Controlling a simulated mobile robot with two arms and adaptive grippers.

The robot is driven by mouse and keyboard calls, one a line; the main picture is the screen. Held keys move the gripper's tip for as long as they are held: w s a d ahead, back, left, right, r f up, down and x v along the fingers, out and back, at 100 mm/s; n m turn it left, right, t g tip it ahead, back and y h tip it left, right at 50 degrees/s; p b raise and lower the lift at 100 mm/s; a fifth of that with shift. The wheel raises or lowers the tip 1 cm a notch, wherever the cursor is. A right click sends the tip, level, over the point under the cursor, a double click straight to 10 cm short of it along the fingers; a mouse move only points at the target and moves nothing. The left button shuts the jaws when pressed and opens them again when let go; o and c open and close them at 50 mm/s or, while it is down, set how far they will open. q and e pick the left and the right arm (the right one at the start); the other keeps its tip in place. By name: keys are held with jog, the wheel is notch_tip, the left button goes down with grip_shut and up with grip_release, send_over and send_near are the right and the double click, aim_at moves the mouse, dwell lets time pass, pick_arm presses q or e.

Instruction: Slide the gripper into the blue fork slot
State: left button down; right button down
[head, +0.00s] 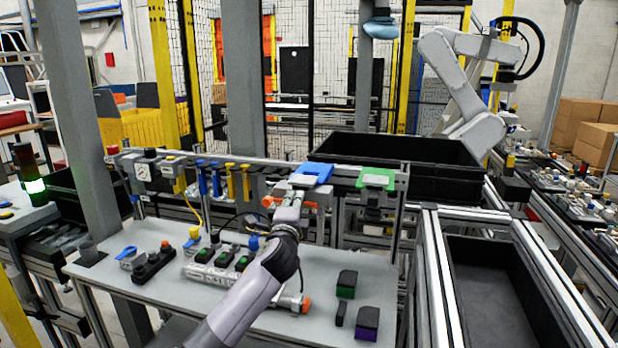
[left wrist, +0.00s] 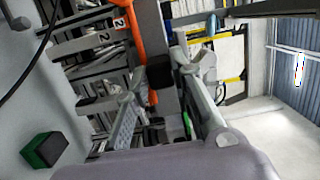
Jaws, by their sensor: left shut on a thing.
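The blue fork slot (head: 312,172) sits on top of the rail at the back of the workbench, left of a green one (head: 375,180). My left gripper (head: 288,208) is just below and in front of the blue slot, and apart from it as far as I can see. It is shut on an orange tool (head: 270,201), whose orange ends show on both sides of the fingers. In the left wrist view the orange tool (left wrist: 126,35) runs beside the fingers, with a black block (left wrist: 160,72) between them. The fingers partly hide the tool. My right gripper is not in view.
Blue and yellow tools (head: 216,180) hang from the rail at left. Green and purple blocks (head: 346,284) (head: 367,323) lie on the bench's right side. A black crate (head: 400,150) stands behind the rail. A green-black block (left wrist: 44,150) shows in the left wrist view.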

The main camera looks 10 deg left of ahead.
pick_arm(q)
jog(key=shift+w+r, duration=0.1)
jog(key=shift+r, duration=0.15)
jog(key=shift+w+b, duration=0.35)
jog(key=shift+w, duration=0.4)
jog(key=shift+w, duration=0.1)
dwell(0.3)
jog(key=shift+w+b, duration=0.3)
jog(key=shift+w, duration=0.35)
jog(key=shift+w+d+b, duration=0.1)
jog(key=shift+w+b, duration=0.25)
jog(key=shift+w, duration=0.35)
dwell(0.4)
